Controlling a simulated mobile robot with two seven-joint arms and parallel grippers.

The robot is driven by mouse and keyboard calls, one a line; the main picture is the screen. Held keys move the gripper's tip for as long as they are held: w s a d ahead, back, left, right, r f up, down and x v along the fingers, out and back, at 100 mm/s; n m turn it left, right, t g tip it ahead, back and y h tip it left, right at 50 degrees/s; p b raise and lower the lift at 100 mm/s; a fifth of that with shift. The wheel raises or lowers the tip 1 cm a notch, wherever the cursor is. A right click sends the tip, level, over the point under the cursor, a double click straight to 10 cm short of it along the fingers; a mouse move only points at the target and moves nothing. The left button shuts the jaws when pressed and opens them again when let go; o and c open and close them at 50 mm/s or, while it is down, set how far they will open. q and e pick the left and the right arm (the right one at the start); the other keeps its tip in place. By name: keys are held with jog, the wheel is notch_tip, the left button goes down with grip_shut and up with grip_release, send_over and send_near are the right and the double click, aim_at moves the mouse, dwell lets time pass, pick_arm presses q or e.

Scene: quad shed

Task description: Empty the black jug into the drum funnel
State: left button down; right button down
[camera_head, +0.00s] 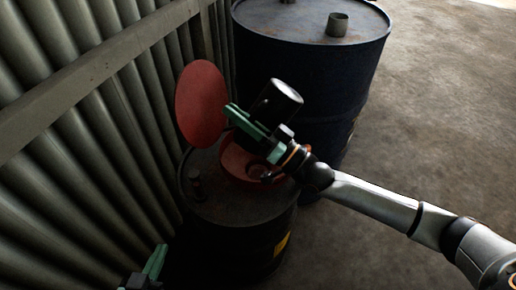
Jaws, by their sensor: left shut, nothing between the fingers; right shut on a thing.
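The black jug (279,99) is held tilted over the red drum funnel (234,168), its lower part hidden behind the green fingers. My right gripper (254,131) is shut on the jug, its arm reaching in from the right. The funnel sits on top of the smaller dark drum (217,208), and its round red lid (201,104) stands open at the left. I cannot see the jug's mouth or any liquid stream. My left gripper (156,262) is shut and empty at the bottom edge, only partly in view, in front of the small drum.
A larger dark blue drum (318,84) stands behind, with a small metal cup-shaped piece (338,25) on its top. A corrugated wall (85,140) with a horizontal rail runs close along the left. The concrete floor (440,125) at the right is clear.

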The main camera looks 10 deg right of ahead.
aim_at(261, 116)
jog(key=shift+r, duration=0.1)
